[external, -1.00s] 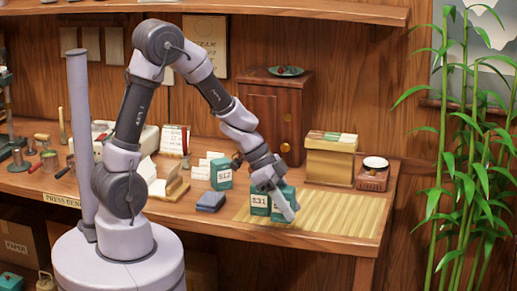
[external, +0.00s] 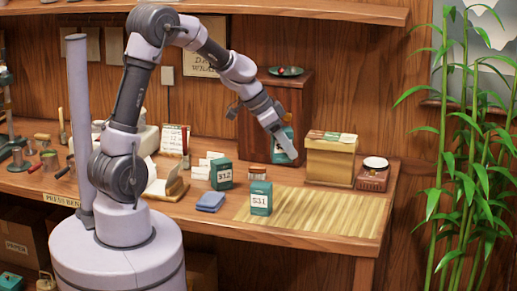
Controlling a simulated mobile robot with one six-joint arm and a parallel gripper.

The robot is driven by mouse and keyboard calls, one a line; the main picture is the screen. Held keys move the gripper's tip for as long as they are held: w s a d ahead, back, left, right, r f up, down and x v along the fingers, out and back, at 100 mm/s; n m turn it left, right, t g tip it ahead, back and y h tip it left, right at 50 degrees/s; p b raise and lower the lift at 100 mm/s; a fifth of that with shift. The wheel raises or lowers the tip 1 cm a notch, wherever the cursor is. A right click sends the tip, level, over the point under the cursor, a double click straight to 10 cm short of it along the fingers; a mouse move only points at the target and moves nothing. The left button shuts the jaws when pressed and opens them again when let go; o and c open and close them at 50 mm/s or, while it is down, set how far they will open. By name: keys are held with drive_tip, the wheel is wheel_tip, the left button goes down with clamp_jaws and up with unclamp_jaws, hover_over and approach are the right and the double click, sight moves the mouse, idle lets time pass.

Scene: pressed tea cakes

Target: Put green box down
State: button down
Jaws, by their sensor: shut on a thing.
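My gripper (external: 284,148) is shut on a green box (external: 288,134), raised above the bench in front of the dark wooden cabinet. A finger covers part of the held box, so its label is mostly hidden. A second green box (external: 260,198) with a white label reading 531 stands upright on the slatted bamboo mat (external: 330,217), near its left end. A third green box (external: 221,174), labelled 512, stands on the bench left of the mat.
A folded blue cloth (external: 210,202) lies left of the mat. A small brown item (external: 257,173) stands behind box 531. The yellow-brown box (external: 330,162) and a small scale (external: 373,174) stand behind the mat. The mat's middle and right are clear.

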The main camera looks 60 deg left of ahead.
drive_tip(key=w+a+f+n+y+p, duration=0.15)
drive_tip(key=a+n, duration=0.25)
drive_tip(key=a, duration=0.9)
drive_tip(key=shift+t+y, duration=0.3)
drive_tip(key=shift+y, duration=0.05)
drive_tip(key=f+b, duration=0.1)
drive_tip(key=f, duration=0.3)
drive_tip(key=f+b, duration=0.2)
drive_tip(key=f, duration=0.3)
drive_tip(key=f+b, duration=0.2)
drive_tip(key=f, duration=0.3)
drive_tip(key=shift+w+d, duration=0.3)
drive_tip(key=shift+d, duration=0.05)
drive_tip(key=shift+f, duration=0.15)
drive_tip(key=c, duration=0.9)
unclamp_jaws()
drive_tip(key=shift+o, duration=0.2)
